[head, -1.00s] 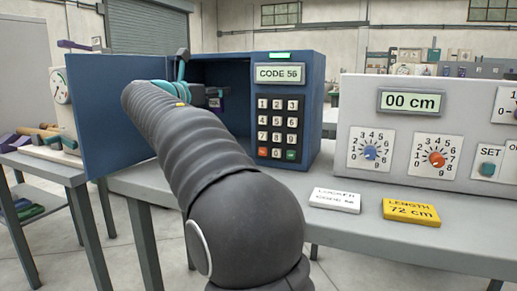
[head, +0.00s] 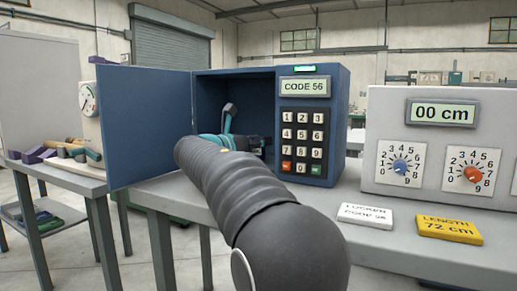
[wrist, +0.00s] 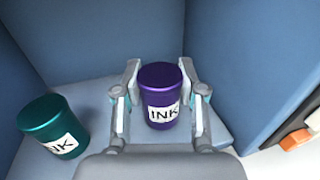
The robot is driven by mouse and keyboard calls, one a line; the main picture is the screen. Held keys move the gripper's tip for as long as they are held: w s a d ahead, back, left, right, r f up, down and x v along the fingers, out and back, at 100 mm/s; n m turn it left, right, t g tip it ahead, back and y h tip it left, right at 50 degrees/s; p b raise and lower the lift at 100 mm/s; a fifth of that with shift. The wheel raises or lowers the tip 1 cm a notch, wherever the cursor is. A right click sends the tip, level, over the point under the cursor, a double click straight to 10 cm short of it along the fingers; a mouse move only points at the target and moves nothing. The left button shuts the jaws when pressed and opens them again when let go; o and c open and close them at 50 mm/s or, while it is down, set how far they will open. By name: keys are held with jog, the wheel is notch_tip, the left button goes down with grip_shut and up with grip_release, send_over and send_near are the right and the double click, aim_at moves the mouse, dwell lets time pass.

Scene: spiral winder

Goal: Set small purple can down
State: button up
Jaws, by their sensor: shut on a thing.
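The small purple can (wrist: 161,92), with a white INK label, stands upright between the fingers of my gripper (wrist: 160,74) in the wrist view. My gripper is shut on it, one finger on each side. A teal ink can (wrist: 52,128) stands to the left, apart from my gripper. Both cans are inside the open blue locker (head: 333,130). I cannot tell whether the purple can touches the locker floor (wrist: 95,95). In the head view my arm reaches into the locker and the purple can cannot be made out.
The locker door (head: 150,125) stands open on the left, and the keypad (head: 302,140) is right of the opening. A grey control panel (head: 450,150), a white card (head: 365,215) and a yellow card (head: 448,229) are on the bench to the right.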

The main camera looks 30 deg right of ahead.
jog(key=shift+f, duration=0.5)
jog(key=shift+f, duration=0.15)
jog(key=o, duration=1.2)
jog(key=shift+c, duration=0.2)
jog(key=v, duration=1.2)
